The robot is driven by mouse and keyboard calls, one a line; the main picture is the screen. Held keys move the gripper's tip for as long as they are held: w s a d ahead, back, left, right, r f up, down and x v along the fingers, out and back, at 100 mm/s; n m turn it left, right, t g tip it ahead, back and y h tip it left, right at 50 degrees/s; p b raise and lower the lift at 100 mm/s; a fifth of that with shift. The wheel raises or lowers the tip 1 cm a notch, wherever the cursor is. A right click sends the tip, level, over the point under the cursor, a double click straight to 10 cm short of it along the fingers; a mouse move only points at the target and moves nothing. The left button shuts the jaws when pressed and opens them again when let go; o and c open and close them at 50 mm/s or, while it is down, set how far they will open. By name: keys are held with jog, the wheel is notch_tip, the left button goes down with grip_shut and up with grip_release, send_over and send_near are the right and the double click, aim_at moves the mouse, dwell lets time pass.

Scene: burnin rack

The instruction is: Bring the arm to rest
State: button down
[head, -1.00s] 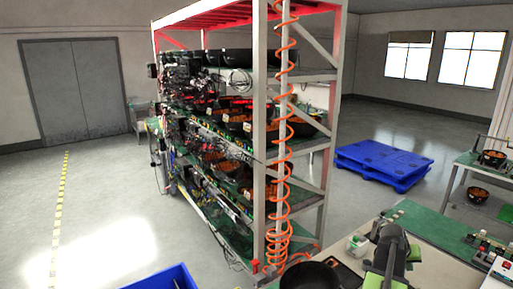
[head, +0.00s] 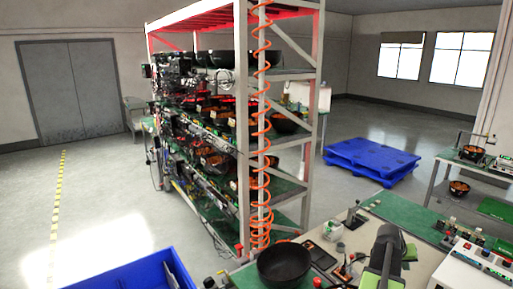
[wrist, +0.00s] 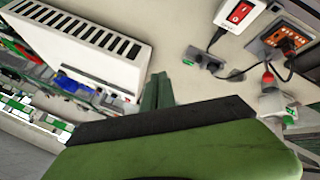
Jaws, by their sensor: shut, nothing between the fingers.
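My gripper (wrist: 157,92) shows in the wrist view as two green fingers lying side by side, shut and empty. The green and black gripper body fills the bottom of that view. The fingers are over a pale bench top, between a white slotted box (wrist: 85,45) and a small black connector (wrist: 203,60); I cannot tell the height above it. In the head view my arm (head: 385,255) stands at the bottom right, in front of the workbench (head: 430,262); its fingertips cannot be made out there.
A black bowl (head: 284,264) sits on the near bench edge left of my arm. The tall rack (head: 312,120) with a coiled orange hose (head: 262,150) stands beyond it. A blue bin (head: 130,275) is at bottom left. Blue pallets (head: 370,160) lie behind. Open floor (head: 110,215) is at left.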

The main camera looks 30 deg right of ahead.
jog(key=w+a+f+n+t+y, duration=0.2)
jog(key=w+a+n, duration=0.1)
jog(key=w+a, duration=1.3)
jog(key=w+a+f+n+t+y, duration=0.1)
jog(key=w+a+f+n+y, duration=0.15)
jog(key=w+a, duration=1.35)
jog(key=s+a+n+y, duration=0.3)
jog(key=a+n, duration=0.2)
jog(key=a, duration=3)
notch_tip(320, 180, down, 10)
jog(key=s+a+g+b, duration=0.1)
jog(key=s+b, duration=0.1)
jog(key=b, duration=0.8)
jog(key=shift+s+a+f+g, duration=0.2)
jog(key=shift+s+a+g, duration=0.1)
jog(key=shift+a+g, duration=0.1)
